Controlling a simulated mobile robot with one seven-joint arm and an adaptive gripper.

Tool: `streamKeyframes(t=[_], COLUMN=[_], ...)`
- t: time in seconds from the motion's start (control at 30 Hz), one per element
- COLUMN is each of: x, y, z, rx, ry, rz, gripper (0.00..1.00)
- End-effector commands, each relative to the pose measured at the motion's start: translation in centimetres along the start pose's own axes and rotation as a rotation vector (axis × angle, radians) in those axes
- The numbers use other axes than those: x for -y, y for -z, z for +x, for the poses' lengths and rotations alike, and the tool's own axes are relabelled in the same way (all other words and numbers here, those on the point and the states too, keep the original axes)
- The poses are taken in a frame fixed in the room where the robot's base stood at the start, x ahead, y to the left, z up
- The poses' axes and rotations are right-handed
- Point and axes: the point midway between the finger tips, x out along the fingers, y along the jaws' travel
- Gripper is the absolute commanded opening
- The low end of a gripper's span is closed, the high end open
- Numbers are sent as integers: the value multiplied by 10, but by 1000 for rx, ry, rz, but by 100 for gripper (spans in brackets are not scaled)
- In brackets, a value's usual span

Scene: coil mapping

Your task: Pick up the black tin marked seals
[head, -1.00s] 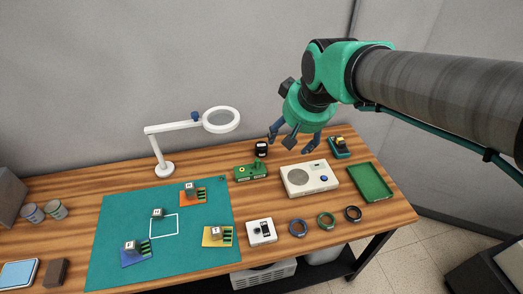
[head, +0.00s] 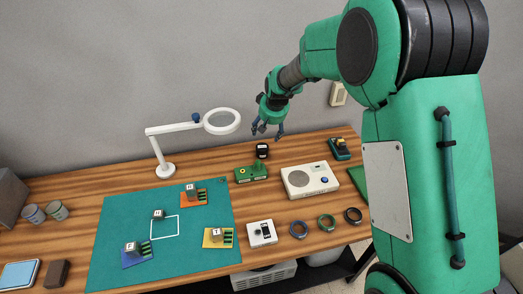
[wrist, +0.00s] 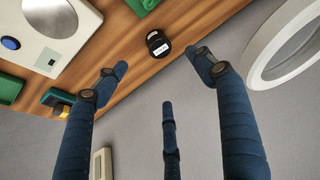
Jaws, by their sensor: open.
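The black tin (head: 262,151) stands upright at the back of the wooden table, behind the green device. It has a pale label, too small to read. It also shows in the wrist view (wrist: 158,43), beyond the fingertips and roughly between the two outer ones. My gripper (head: 267,131) is open and empty, a little above the tin and apart from it. In the wrist view, its blue fingers (wrist: 160,75) are spread wide, with nothing between them.
A magnifier lamp (head: 222,121) stands left of the tin, its ring near my gripper in the wrist view (wrist: 292,45). A green device (head: 251,173) and a white box with a round grille (head: 310,179) are close by. The wall is just behind.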

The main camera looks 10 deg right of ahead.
Motion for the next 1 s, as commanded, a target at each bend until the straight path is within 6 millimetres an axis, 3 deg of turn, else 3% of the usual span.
streamKeyframes(t=[0.1, 0.3, 0.77, 1.0], x=[-3, -6, -6, -6], y=[4, 8, 8, 6], z=[37, 66, 71, 91], rx=[8, 9, 10, 12], ry=[0, 0, 0, 0], rz=[-3, -5, -5, -5], gripper=[69, 69, 69, 69])
